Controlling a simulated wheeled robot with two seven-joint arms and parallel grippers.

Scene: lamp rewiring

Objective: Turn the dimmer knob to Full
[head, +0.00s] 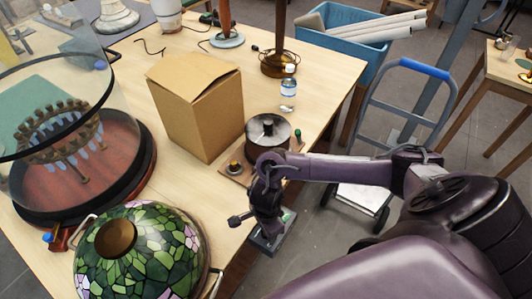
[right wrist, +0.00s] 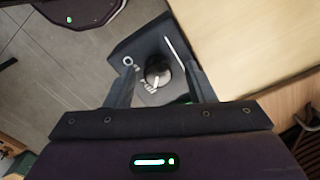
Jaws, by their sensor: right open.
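The dimmer is a dark grey box (head: 268,243) at the table's front edge in the head view, partly hidden behind my right gripper (head: 263,205). In the right wrist view the dimmer box (right wrist: 128,45) has a round black knob (right wrist: 158,70) on its face. A pale mark shows at the knob's lower side, close to small white ticks. A white ring is printed left of the knob and a white bar at upper right. My right gripper (right wrist: 160,78) is open, its fingers on either side of the knob, apart from it as far as I can tell. My left gripper is out of view.
A stained-glass lampshade (head: 140,255) lies on the table (head: 330,75) at front left. A cardboard box (head: 195,105), a metal drum on a wooden base (head: 268,133) and a bottle (head: 288,88) stand behind my right gripper. A blue-handled hand truck (head: 424,68) is right of the table.

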